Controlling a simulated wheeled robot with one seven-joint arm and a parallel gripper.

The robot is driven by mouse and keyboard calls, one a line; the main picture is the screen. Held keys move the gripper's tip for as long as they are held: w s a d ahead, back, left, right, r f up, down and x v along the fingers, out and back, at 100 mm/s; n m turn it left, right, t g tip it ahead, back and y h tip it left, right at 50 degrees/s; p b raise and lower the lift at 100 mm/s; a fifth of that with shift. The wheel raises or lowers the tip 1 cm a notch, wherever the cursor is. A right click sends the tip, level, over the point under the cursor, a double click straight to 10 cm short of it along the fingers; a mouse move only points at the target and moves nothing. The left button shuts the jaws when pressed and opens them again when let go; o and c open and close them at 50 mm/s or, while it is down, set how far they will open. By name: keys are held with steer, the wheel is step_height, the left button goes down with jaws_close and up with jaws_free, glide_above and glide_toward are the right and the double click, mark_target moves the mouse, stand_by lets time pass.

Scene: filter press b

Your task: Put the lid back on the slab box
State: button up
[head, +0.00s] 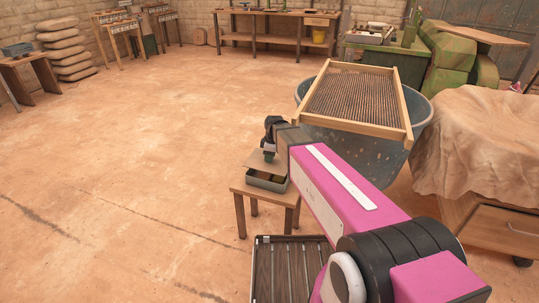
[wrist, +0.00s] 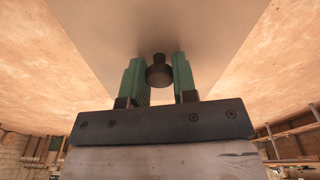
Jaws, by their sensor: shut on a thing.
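The slab box (head: 268,187) is a grey-green open-topped box on a small wooden stool (head: 240,193), and part of its dark inside shows. My gripper (head: 269,157) is above it in the head view. In the wrist view my gripper (wrist: 160,80) has its green fingers shut on the dark round knob (wrist: 159,72) of the lid. The lid (wrist: 160,30) is a flat grey plate that also shows in the head view (head: 256,161). It is held over the box, apart from it at the near side. Whether its far edge touches the box I cannot tell.
A large speckled tub (head: 375,158) with a wood-framed screen (head: 355,97) stands close to the right of my arm. A slatted tray (head: 290,270) is in front of the stool. A cloth-covered table (head: 480,140) is farther right. The floor on the left is clear.

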mark_target(270, 165)
steer(key=shift+f, duration=2.35)
steer(key=shift+f, duration=0.15)
stand_by(0.3)
steer(key=o, duration=1.5)
steer(key=shift+r, duration=3.5)
jaws_close()
